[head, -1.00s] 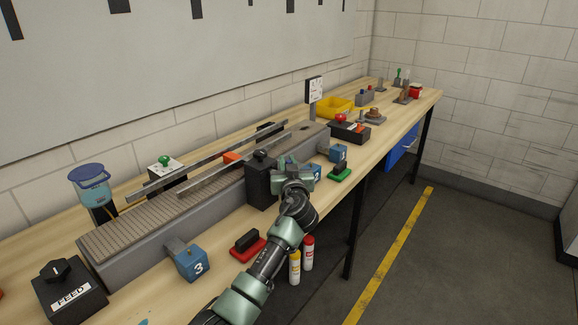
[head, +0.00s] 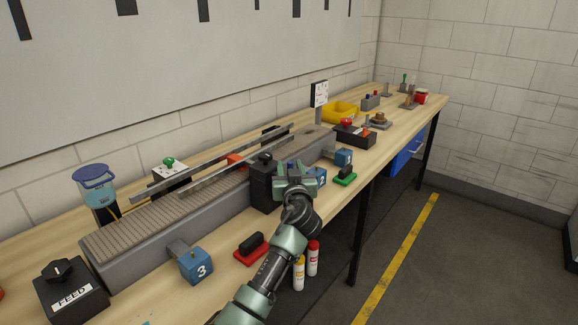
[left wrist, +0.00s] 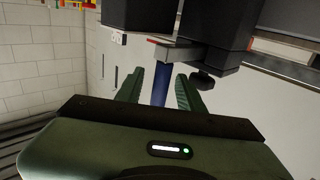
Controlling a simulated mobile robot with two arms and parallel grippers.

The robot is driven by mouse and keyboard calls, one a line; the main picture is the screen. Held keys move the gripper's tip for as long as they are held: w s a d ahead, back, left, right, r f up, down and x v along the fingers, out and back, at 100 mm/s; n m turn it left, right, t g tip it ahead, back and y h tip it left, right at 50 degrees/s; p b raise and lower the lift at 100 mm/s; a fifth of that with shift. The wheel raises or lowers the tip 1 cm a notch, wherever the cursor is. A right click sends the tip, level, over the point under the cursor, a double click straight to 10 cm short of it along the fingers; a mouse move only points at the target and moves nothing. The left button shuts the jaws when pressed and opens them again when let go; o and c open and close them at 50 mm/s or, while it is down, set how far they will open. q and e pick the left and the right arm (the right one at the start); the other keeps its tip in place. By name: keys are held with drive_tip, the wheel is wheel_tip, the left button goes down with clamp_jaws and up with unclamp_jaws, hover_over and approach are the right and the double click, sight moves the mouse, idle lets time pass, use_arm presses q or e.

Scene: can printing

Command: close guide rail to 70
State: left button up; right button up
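Two grey guide rails run along the conveyor (head: 160,225): a far rail (head: 215,165) and a near rail (head: 222,177). A black box (head: 264,184) stands at the conveyor's near side. My left gripper (head: 293,170) is just right of this box, with its fingers pointing away from me. In the left wrist view, the green fingers (left wrist: 160,92) are spread apart. A blue upright part (left wrist: 161,84) shows between or beyond them; I cannot tell whether they touch it. Dark blocks and a round dark knob (left wrist: 203,80) are just past the fingertips. My right gripper is not in view.
Blue numbered blocks stand along the near side, one marked 3 (head: 196,266) and one (head: 318,176) beside my gripper. Red (head: 251,248) and green (head: 345,176) bases with black handles sit at the bench edge. A white dial sign (head: 320,94) stands behind.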

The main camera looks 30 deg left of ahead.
use_arm(q)
drive_tip(key=b+v, duration=0.1)
drive_tip(key=v, duration=0.4)
drive_tip(key=shift+s+d, duration=0.2)
drive_tip(key=shift+s, duration=0.1)
